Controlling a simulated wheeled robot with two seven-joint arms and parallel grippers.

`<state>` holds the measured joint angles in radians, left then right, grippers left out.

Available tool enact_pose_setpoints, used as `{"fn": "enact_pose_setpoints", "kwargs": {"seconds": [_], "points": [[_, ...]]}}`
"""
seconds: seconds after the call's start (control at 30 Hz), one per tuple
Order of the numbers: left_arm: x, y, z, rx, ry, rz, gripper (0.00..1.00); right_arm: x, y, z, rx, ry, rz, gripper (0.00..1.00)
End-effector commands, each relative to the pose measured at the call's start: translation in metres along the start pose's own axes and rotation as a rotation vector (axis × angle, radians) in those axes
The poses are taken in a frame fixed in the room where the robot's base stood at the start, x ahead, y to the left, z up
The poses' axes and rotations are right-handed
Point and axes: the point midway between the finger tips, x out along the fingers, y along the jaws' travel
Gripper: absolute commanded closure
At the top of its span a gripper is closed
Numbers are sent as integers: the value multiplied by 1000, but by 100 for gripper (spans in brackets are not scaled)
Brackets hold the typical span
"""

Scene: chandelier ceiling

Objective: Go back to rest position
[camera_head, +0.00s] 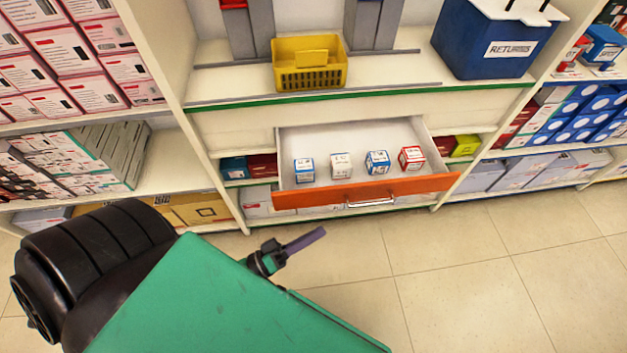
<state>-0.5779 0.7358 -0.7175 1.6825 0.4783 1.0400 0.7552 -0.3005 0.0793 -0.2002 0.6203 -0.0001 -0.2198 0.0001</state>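My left gripper (305,241) shows near the middle of the head view, past the edge of my green arm cover. It is a small dark part with a purple-grey bar pointing up and right, over the floor in front of the open drawer. I see nothing held in it, but its finger gap cannot be made out. It appears apart from the drawer. My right gripper is not in view.
An open drawer (352,199) with an orange front juts out and holds several small boxes (341,166). A yellow basket (309,79) and a blue returns bin (487,47) stand on the shelf above. Stocked shelves flank it. The tiled floor (480,290) at right is clear.

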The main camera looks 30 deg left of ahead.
Motion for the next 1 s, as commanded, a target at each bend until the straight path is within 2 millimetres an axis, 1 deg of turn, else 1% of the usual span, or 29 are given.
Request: {"fn": "enact_pose_setpoints", "kwargs": {"seconds": [0.43, 0.47, 0.5, 0.57, 0.67, 0.7, 0.77, 0.8, 0.87, 0.9, 0.97, 1.0], "points": [[1, -1, 0, 2, 0, -1, 75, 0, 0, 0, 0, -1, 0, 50], [1, -3, 0, 10, -4, -7, 75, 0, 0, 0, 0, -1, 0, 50], [0, -10, 2, 35, -15, -25, 75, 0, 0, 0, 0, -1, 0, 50], [0, -32, 6, 110, -51, -83, 75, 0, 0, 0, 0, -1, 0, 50], [-14, -101, 18, 316, -174, -275, 75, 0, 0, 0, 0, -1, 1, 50], [-27, -135, 24, 405, -245, -378, 75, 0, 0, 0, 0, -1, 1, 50], [-54, -183, 33, 516, -365, -537, 75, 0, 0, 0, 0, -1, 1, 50], [-76, -210, 40, 568, -450, -636, 75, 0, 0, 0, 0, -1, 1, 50], [-110, -240, 53, 619, -577, -764, 75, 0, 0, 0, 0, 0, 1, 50], [-132, -254, 63, 637, -660, -835, 75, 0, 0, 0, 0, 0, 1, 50], [-165, -269, 79, 645, -783, -927, 75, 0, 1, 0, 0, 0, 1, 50], [-186, -275, 90, 643, -863, -975, 75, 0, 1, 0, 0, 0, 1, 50]]}}
